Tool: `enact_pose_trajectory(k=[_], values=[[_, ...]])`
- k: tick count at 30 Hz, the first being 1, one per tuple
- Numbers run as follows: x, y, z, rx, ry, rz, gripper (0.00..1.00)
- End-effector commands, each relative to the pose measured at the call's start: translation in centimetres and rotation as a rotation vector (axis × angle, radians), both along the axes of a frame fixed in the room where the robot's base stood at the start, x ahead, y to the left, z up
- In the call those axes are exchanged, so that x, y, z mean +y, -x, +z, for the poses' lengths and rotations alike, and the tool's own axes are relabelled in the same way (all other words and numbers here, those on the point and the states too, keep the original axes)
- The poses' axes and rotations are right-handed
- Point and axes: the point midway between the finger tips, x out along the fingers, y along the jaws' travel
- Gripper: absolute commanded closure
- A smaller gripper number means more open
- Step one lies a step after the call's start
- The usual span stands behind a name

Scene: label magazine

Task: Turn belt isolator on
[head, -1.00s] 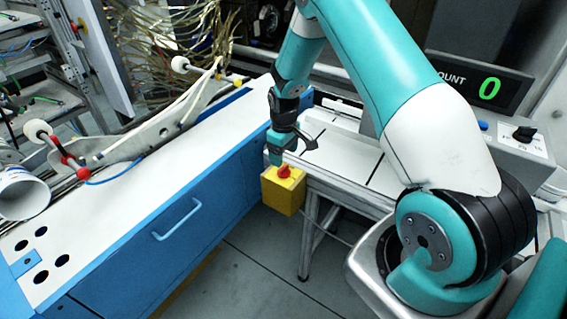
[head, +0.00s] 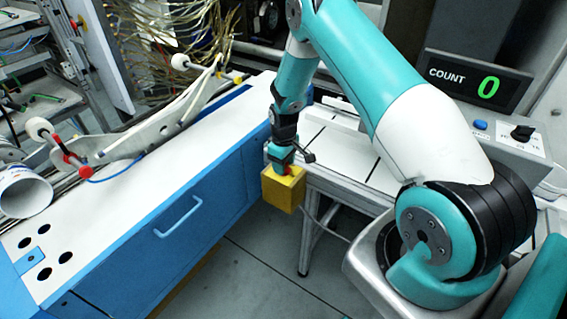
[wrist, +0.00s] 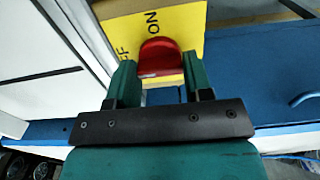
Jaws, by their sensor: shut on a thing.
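The belt isolator is a yellow box (head: 284,192) mounted at the end of the conveyor table, beside the blue cabinet. In the wrist view its yellow face (wrist: 187,28) shows the word ON and part of OFF. Its red knob (wrist: 160,52) stands between the two green fingers of my gripper (wrist: 159,76). My gripper is shut on the red knob. In the head view my gripper (head: 279,165) points down onto the box and hides most of the knob. The knob's exact angle is hard to tell.
A blue cabinet with a white top (head: 150,185) stands left of the box. The white conveyor table (head: 345,150) lies behind and right. A counter display (head: 477,82) reads 0, above a panel with a black selector knob (head: 522,133) and a blue button (head: 480,125). Floor in front is clear.

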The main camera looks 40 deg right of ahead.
Motion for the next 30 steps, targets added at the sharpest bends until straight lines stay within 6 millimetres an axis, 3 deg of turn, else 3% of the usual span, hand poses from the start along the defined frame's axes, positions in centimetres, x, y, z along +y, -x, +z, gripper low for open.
enact_pose_trajectory(k=[11, 30], values=[[-0.03, 0.02, -0.09, 0.001, 0.000, -0.094, 0.77], [-0.05, 0.02, -0.10, 0.001, 0.001, -0.659, 0.77]])
